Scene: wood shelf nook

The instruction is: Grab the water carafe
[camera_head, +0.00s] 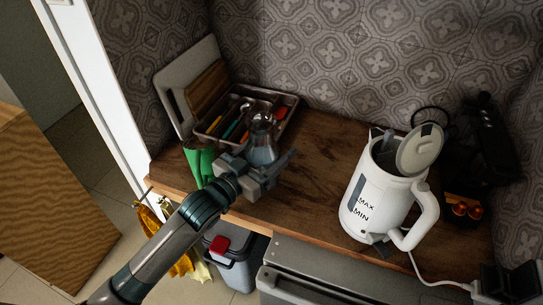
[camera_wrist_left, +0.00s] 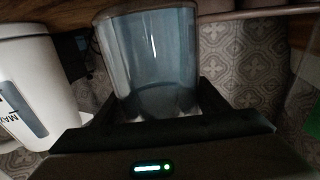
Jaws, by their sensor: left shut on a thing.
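The water carafe (camera_head: 263,147) is a clear glass vessel with a bluish tint, upright over the left part of the wooden counter. My left gripper (camera_head: 262,172) reaches in from the front left and is shut on the carafe's lower part. In the left wrist view the carafe (camera_wrist_left: 152,58) fills the upper middle, between the dark fingers of my left gripper (camera_wrist_left: 155,118). Whether its base touches the counter is hidden by the gripper. My right gripper is not in view.
A white kettle (camera_head: 380,195) with its lid open stands on the right of the wooden counter (camera_head: 318,150). A utensil tray (camera_head: 288,104) sits just behind the carafe, with cutting boards (camera_head: 190,85) against the wall. A green cloth (camera_head: 199,160) is left of the gripper. The middle counter is clear.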

